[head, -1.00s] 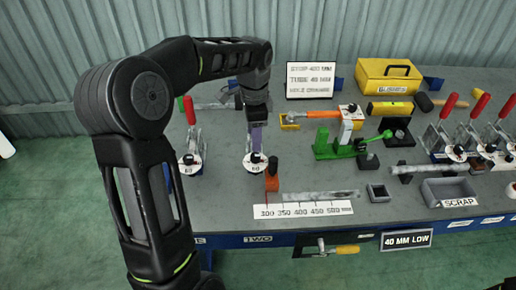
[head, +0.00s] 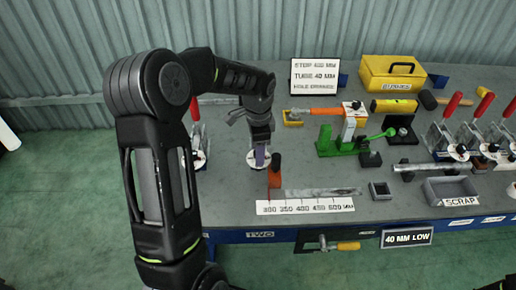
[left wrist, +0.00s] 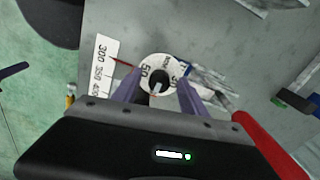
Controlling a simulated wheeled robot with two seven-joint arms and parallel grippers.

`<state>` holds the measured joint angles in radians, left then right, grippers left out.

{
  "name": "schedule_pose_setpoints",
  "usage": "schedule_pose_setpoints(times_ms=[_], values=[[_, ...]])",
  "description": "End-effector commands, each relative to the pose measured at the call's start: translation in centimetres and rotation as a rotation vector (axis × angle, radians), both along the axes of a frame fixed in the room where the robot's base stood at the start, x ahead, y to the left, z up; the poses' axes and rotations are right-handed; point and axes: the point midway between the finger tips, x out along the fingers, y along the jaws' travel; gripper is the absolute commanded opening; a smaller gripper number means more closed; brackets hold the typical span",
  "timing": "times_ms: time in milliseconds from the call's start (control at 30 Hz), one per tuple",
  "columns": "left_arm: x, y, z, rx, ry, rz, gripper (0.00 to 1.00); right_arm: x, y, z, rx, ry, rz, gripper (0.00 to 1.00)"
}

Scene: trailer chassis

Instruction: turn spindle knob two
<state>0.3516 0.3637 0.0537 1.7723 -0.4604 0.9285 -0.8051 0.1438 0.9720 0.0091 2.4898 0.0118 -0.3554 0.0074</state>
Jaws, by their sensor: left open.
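A round white dial (head: 257,160) with a black knob stands on the grey bench above the edge label TWO (head: 260,234). My left gripper (head: 262,152) points down over it and hides most of the knob in the head view. In the left wrist view the dial (left wrist: 160,66) shows numbers, and its black knob (left wrist: 158,80) sits between the two purple fingers. My left gripper (left wrist: 160,92) is open, with a finger on each side of the knob; I cannot tell whether they touch it. My right gripper is out of view.
An orange-brown upright block (head: 275,172) stands close right of the dial, beside a white length scale (head: 305,206) and a grey bar. A second white dial (head: 198,158) with a red-handled clamp (head: 195,109) is at left, partly behind my arm. A green tool (head: 345,143) stands farther right.

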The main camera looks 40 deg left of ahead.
Motion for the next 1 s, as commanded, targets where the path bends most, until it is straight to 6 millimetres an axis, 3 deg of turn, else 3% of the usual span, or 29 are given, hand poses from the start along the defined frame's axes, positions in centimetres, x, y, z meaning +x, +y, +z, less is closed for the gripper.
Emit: schedule_pose_setpoints(times_ms=[67,700,1000], values=[[0.00,0.00,0.01,0.000,0.000,0.000,0.50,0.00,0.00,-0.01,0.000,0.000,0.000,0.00],[0.02,-0.02,0.05,0.000,0.000,-0.001,0.00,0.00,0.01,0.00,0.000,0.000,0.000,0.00],[0.03,-0.03,0.03,-0.001,-0.001,0.004,0.00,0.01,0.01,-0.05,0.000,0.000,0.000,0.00]])
